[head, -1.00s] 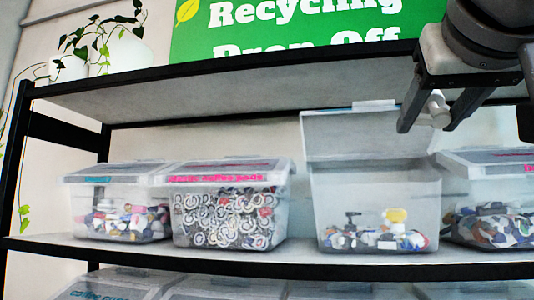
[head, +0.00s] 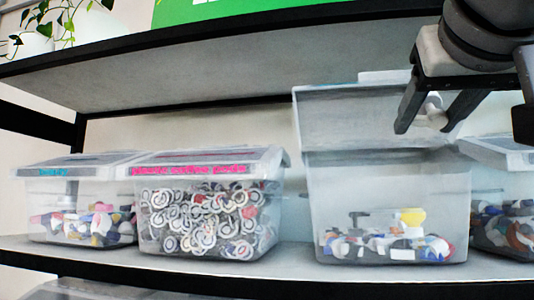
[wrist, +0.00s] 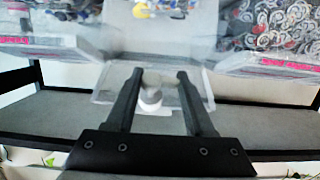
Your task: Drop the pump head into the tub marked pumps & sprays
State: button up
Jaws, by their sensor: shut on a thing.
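My gripper (head: 428,116) is at the upper right in the head view, shut on a small whitish pump head (head: 433,113). The pump head also shows between the fingers in the wrist view (wrist: 151,98). Below and behind it, in the head view, is a clear tub (head: 340,205) with its lid (head: 350,118) raised. Dark, white and yellow pump and spray parts lie in its bottom. No marking on this tub can be read. My gripper is higher than the tub's rim, near its right side in the picture. In the wrist view the open tub lies beyond the fingertips.
Closed tubs stand left of the open one: one of pale rings with a pink label (head: 262,235) and one of mixed caps (head: 40,205). Another closed tub (head: 505,195) is close on the right. A black-edged upper shelf (head: 230,55) runs overhead.

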jog(key=r+p+x, duration=0.1)
jog(key=r+x, duration=0.2)
jog(key=x, duration=2)
jog(key=shift+w+d, duration=0.3)
jog(key=shift+w, duration=0.2)
jog(key=o, duration=1.4)
jog(key=shift+c, duration=0.2)
jog(key=shift+s, duration=0.1)
jog(key=b+v, duration=0.3)
jog(key=v, duration=1.4)
jog(key=shift+b, duration=0.3)
jog(key=shift+a+f, duration=0.1)
jog(key=shift+a, duration=0.05)
